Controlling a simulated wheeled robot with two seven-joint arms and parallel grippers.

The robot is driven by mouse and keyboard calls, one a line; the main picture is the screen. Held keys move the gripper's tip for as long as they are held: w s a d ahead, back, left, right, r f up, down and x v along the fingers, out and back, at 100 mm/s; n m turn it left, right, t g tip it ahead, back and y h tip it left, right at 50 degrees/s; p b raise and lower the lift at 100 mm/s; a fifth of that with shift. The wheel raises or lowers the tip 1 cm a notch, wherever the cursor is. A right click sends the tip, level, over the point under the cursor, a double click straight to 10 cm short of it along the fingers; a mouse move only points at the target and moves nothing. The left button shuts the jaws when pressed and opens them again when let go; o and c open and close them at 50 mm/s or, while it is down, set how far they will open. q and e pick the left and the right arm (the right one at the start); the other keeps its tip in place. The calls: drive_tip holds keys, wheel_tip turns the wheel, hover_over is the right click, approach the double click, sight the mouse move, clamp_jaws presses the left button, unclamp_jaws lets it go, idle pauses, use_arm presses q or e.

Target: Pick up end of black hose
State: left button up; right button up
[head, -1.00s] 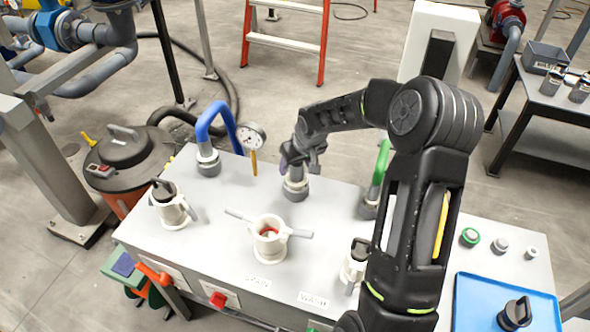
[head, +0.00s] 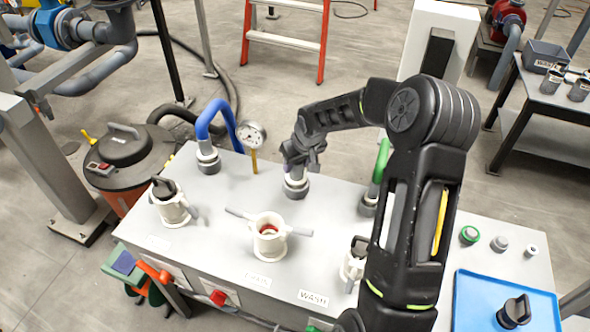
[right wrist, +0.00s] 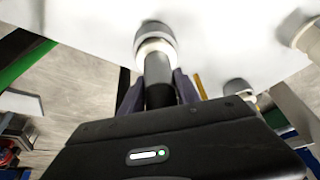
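The end of the black hose (right wrist: 159,80) stands upright in a grey-and-white fitting on the bench. In the head view, my right gripper (head: 300,158) is over this fitting (head: 295,186), behind the middle pot, and hides most of the hose. In the right wrist view, the two fingers of my right gripper (right wrist: 160,88) lie close against both sides of the hose, just short of the fitting (right wrist: 155,42). They look shut on it. My left gripper is not in view.
A blue hose (head: 212,118) stands in a fitting to the left, and a green hose (head: 381,160) to the right. A gauge (head: 251,134) is close by on the left. White pots (head: 268,240) stand along the front. A blue tray (head: 480,300) lies at the right.

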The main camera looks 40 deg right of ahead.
clamp_jaws()
idle(0.5)
wheel_tip(320, 180, up, 10)
drive_tip(key=shift+r+b, duration=0.1)
drive_tip(key=shift+b, duration=0.5)
idle(0.4)
